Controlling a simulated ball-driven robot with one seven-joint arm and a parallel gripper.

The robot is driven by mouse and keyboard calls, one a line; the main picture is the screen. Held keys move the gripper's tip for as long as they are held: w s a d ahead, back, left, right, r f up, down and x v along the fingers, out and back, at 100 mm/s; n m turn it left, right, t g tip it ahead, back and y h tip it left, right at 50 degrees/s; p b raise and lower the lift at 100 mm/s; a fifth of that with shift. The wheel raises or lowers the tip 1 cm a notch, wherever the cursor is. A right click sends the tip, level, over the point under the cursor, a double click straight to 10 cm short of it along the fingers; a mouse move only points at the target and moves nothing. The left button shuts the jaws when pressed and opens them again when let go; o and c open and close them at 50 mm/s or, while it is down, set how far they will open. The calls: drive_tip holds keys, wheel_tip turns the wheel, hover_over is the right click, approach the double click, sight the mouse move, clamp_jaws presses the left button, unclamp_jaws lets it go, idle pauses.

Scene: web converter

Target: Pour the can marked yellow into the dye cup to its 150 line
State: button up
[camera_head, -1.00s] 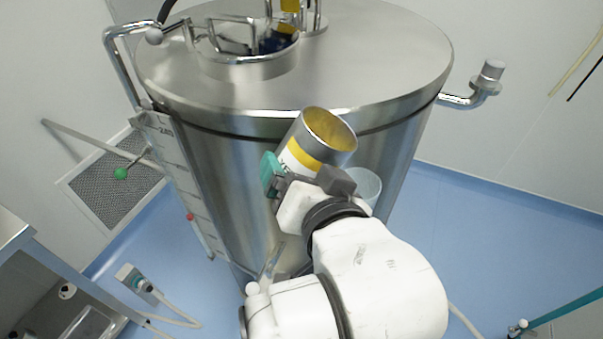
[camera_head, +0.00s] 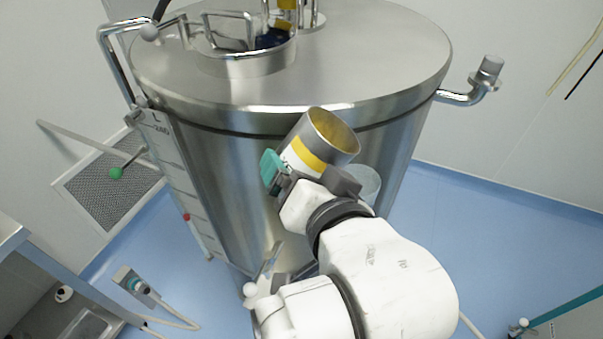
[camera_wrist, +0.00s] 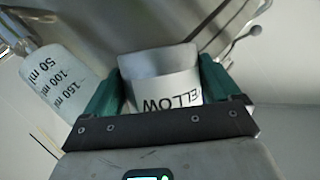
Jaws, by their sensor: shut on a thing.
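A metal can (camera_head: 318,143) with a yellow band and white label is held up in front of the large steel vessel. It leans to the right with its open mouth up, and yellow shows inside. In the wrist view the can's label (camera_wrist: 170,92) reads "ELLOW". My gripper (camera_head: 305,174) is shut around the can, its green fingers (camera_wrist: 160,88) on either side. The clear dye cup (camera_head: 367,182) is partly hidden behind my gripper, below and right of the can's mouth. The wrist view shows the cup (camera_wrist: 60,82) with 50, 100 and 150 ml marks. No stream or liquid level is discernible.
The steel vessel (camera_head: 350,60) stands close behind the can, with an open hatch (camera_head: 245,65) and a side pipe (camera_head: 465,95). A sight gauge (camera_head: 180,175) runs down its left side.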

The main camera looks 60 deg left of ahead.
drive_tip(key=shift+s+a+f+m+g+y+b, duration=0.1)
drive_tip(key=shift+s+f+m+g+y+b, duration=0.2)
drive_tip(key=shift+m+b, duration=0.45)
drive_tip(key=shift+s+a+f+m+g+y+b, duration=0.15)
drive_tip(key=shift+f+m+y+b, duration=0.3)
drive_tip(key=shift+b, duration=0.45)
idle(1.3)
drive_tip(key=shift+r+m+g+y, duration=0.35)
drive_tip(key=shift+r+m+g, duration=0.1)
drive_tip(key=shift+r+m, duration=0.65)
idle(0.6)
drive_tip(key=shift+w, duration=0.1)
